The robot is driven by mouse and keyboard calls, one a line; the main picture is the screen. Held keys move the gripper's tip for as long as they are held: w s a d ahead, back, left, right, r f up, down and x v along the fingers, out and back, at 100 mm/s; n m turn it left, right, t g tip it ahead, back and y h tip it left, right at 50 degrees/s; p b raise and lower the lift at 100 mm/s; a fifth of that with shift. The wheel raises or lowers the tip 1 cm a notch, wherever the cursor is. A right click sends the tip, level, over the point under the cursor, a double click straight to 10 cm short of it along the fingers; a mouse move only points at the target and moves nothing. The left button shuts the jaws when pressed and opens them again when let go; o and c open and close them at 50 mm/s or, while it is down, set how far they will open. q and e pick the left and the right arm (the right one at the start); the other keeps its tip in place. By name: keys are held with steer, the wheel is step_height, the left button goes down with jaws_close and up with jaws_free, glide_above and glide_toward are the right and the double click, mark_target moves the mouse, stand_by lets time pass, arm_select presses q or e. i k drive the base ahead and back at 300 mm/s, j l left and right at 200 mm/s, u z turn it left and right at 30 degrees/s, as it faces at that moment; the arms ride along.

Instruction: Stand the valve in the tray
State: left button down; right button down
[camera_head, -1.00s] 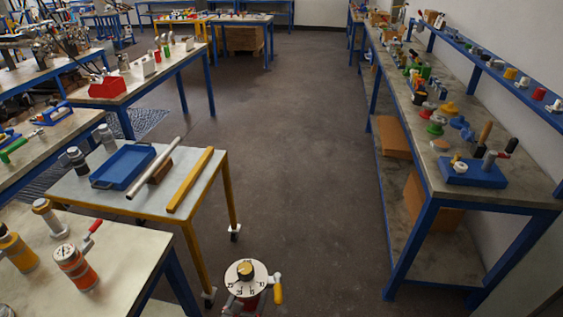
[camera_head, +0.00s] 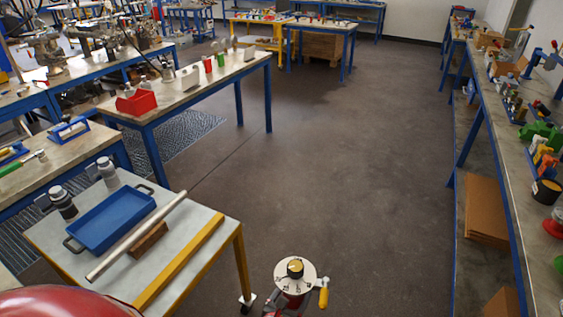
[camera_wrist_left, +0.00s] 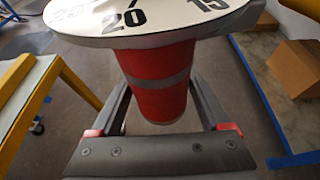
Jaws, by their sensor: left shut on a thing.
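The valve (camera_head: 294,272) has a white numbered dial, a dark knob with a yellow top and a yellow side handle. Its body (camera_wrist_left: 162,85) is a red cylinder with a grey band. My left gripper (camera_wrist_left: 160,108) is shut around this body, with one finger on each side; in the head view it is mostly hidden under the dial. The valve is upright, over the floor right of the near table. The blue tray (camera_head: 77,241), with dark end handles, lies empty on that table, apart from the valve. My right gripper is not in view.
The near table (camera_head: 190,276) has yellow legs. A silver bar (camera_head: 140,234), a brown block (camera_head: 149,240) and a yellow bar (camera_head: 180,262) lie right of the tray. Two grey-and-black vessels stand behind it. A red rounded thing (camera_head: 60,303) fills the bottom left. The central floor is clear.

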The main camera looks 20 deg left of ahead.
mark_target(111, 219)
steer(key=i+u, duration=0.35)
steer(key=i, duration=0.15)
steer(key=i+l+u, duration=0.1)
steer(key=i+u, duration=0.3)
steer(key=i+l+u, duration=0.35)
steer(key=i, duration=0.25)
steer(key=u, duration=0.95)
steer(key=i+j, duration=0.2)
steer(key=i, duration=0.3)
